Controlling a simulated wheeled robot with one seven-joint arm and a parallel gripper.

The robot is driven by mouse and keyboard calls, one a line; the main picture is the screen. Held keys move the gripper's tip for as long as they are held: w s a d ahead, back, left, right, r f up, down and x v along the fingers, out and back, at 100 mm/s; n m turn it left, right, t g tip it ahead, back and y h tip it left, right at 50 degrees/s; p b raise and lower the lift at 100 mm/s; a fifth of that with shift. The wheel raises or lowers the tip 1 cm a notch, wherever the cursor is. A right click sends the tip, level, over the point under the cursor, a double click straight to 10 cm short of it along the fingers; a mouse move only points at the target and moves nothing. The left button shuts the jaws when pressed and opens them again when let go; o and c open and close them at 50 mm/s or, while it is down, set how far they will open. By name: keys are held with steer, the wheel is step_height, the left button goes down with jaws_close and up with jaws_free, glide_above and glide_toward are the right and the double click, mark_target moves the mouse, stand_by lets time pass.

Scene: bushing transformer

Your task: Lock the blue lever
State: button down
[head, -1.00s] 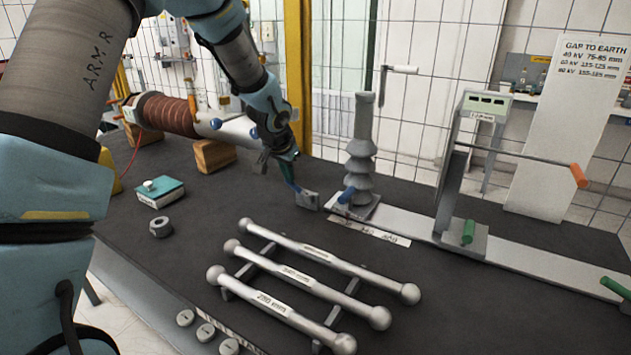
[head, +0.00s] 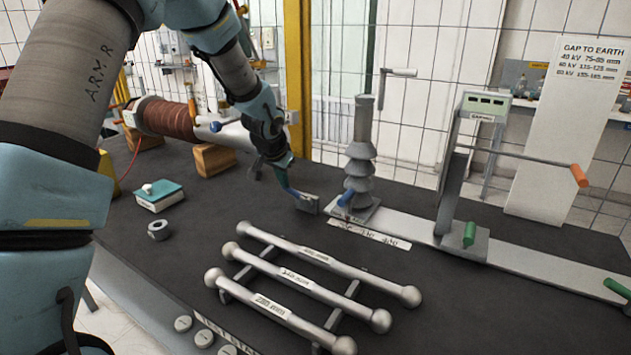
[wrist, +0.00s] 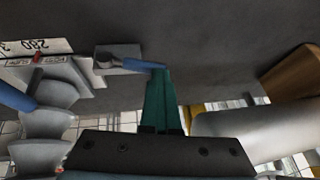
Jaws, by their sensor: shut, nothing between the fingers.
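A blue lever (wrist: 145,65) sticks out of a small grey block (wrist: 118,56) on the dark table. The block also shows in the head view (head: 307,204), left of the grey ribbed insulator. My gripper (head: 287,182) is over the lever's free end. In the wrist view its green fingers (wrist: 160,72) are together, with tips at or against that end; contact is unclear. They hold nothing. A second blue lever (head: 346,196) sits at the insulator's foot and shows at the left of the wrist view (wrist: 14,97).
The ribbed insulator (head: 361,150) stands on a long metal rail (head: 415,228) just right of the block. Several metal rods (head: 310,255) lie on a rack in front. A brown bushing (head: 168,118) on wooden blocks is behind left.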

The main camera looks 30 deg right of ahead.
steer(key=shift+w+a+f, duration=0.1)
steer(key=shift+a+f, duration=0.2)
steer(key=shift+a, duration=0.05)
steer(key=b+v, duration=0.1)
steer(key=v, duration=1)
steer(key=shift+d+r, duration=0.2)
steer(key=shift+d, duration=0.1)
steer(key=s+a+f+n+g+y, duration=0.1)
steer(key=a+f+n, duration=0.15)
steer(key=a, duration=0.85)
steer(key=s+a+f+n+y, duration=0.1)
steer(key=s+a+n+y, duration=0.15)
steer(key=a, duration=0.75)
steer(key=s+a+f+n+g, duration=0.2)
steer(key=s+a+n, duration=0.4)
steer(key=s+a, duration=0.3)
steer(key=a+f, duration=0.1)
steer(key=a, duration=0.3)
steer(key=shift+s+a+f, duration=0.15)
steer(key=shift+s+a, duration=0.05)
steer(key=shift+s, duration=0.05)
steer(key=shift+w, duration=0.1)
